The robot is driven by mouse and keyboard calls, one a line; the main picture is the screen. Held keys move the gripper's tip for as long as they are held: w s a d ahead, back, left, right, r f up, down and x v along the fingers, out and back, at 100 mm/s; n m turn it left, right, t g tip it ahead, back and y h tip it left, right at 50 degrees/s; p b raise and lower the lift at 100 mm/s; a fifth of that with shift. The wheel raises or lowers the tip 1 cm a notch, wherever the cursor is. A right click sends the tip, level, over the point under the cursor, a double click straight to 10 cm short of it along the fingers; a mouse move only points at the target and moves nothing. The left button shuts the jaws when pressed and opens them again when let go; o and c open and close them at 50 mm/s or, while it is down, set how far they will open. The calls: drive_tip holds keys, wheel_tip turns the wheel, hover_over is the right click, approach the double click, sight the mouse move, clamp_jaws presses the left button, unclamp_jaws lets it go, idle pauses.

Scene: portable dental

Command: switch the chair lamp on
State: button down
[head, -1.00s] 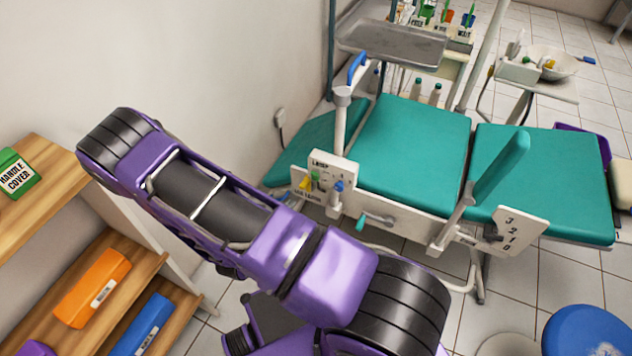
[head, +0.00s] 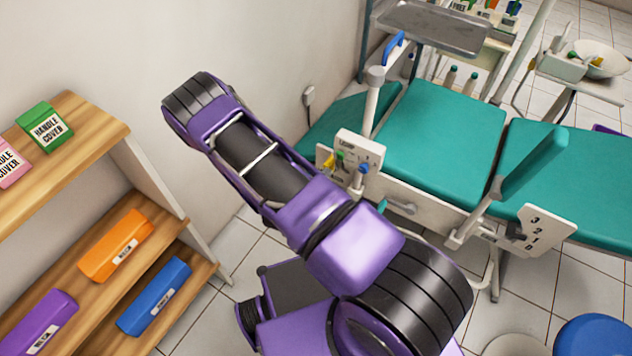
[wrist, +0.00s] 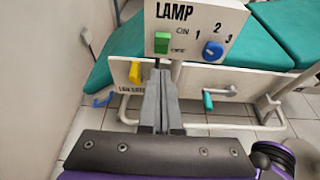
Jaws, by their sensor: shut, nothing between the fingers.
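The chair's white LAMP panel (wrist: 190,12) faces me in the wrist view. It carries a green switch (wrist: 162,43) beside ON and OFF marks, and a blue knob (wrist: 213,50) beside the numbers 1, 2, 3. My gripper (wrist: 160,72) is shut and empty, its tips just below the green switch in the picture; whether they touch the panel I cannot tell. In the head view the panel (head: 349,143) shows at the chair's near side, with the green switch (head: 340,157) small on it. My gripper is hidden there behind my arm.
A yellow lever (wrist: 135,72) is on a lower plate left of my fingers. A teal-handled crank (wrist: 208,102) is to the right. The teal chair (head: 445,130) lies behind. A wooden shelf (head: 95,115) with labelled boxes stands at left, and a blue stool (head: 592,335) at lower right.

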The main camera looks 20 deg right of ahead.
sight(339, 154)
drive_tip(key=w+d, duration=0.1)
drive_tip(key=d, duration=0.1)
drive_tip(key=w+d+r, duration=0.1)
drive_tip(key=w, duration=0.1)
drive_tip(key=shift+d+r, duration=0.15)
drive_tip(key=shift+d, duration=0.25)
drive_tip(key=shift+r+p, duration=0.2)
drive_tip(key=shift+p, duration=0.15)
drive_tip(key=shift+w+d+r+g+y+p, duration=0.25)
drive_tip(key=shift+r+y+p, duration=0.1)
drive_tip(key=shift+p, duration=0.2)
drive_tip(key=shift+w+d+r+g+y+p, duration=0.15)
drive_tip(key=shift+d+r+y+p, duration=0.15)
drive_tip(key=shift+p, duration=0.25)
drive_tip(key=shift+a+f+b, duration=0.1)
drive_tip(key=shift+f+b, duration=0.2)
drive_tip(key=shift+f, duration=0.15)
drive_tip(key=shift+r, duration=0.1)
